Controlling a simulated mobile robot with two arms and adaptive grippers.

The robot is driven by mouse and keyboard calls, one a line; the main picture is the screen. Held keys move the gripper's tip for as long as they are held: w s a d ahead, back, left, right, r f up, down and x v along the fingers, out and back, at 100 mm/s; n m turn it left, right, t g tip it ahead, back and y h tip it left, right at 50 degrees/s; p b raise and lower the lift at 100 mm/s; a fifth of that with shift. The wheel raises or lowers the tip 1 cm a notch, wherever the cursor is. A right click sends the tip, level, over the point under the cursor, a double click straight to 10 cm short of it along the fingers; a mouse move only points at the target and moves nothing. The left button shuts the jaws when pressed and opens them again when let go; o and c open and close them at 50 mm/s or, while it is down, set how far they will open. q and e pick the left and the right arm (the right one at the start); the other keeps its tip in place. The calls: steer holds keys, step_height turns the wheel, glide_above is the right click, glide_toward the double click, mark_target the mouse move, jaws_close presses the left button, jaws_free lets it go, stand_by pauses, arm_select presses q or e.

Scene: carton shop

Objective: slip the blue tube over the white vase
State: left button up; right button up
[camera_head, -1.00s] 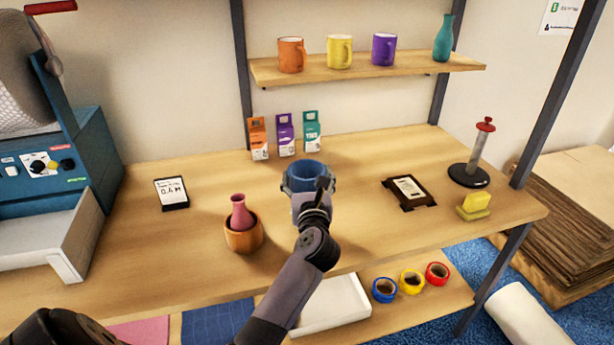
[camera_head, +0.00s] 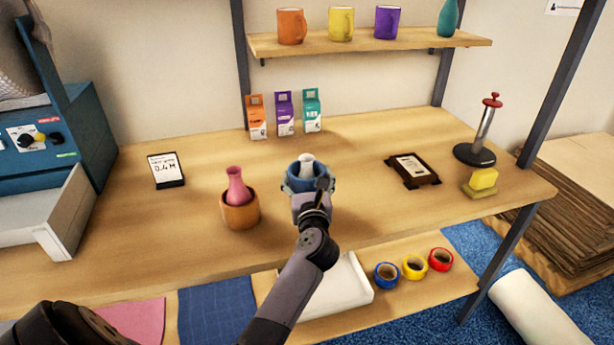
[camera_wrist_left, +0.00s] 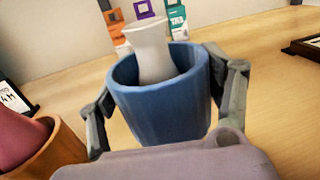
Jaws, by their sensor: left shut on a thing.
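The blue tube (camera_head: 294,180) is held in my left gripper (camera_head: 308,185), which is shut around its sides. The white vase (camera_head: 306,163) stands inside the tube, its neck and rim rising above the tube's top edge. The left wrist view shows the tube (camera_wrist_left: 165,108) between the two fingers (camera_wrist_left: 165,112), with the vase (camera_wrist_left: 149,50) poking out of its opening. The vase's lower body is hidden by the tube. I cannot tell whether the tube's bottom touches the table. My right gripper is not seen.
On the table (camera_head: 340,215), a pink vase (camera_head: 237,186) in a wooden tube (camera_head: 240,213) stands to the left. A dark framed plaque (camera_head: 412,170) lies to the right. Small cartons (camera_head: 284,113) stand behind. A label display (camera_head: 166,170) lies at the left.

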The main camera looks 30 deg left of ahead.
mark_target(307, 156)
arm_select(q)
steer(key=shift+f+b, duration=0.9)
steer(key=shift+f, duration=0.6)
steer(key=shift+f+b, duration=0.35)
steer(key=shift+f, duration=0.05)
steer(key=o, duration=0.8)
steer(key=shift+o, duration=0.2)
steer(key=shift+r, duration=0.15)
step_height(307, 156, up, 3)
steer(key=p, duration=0.3)
steer(key=shift+r+p, duration=0.15)
steer(key=shift+p, duration=0.15)
step_height(307, 156, up, 7)
steer(key=p, duration=0.6)
steer(key=shift+f+p, duration=0.2)
steer(key=shift+p, duration=0.1)
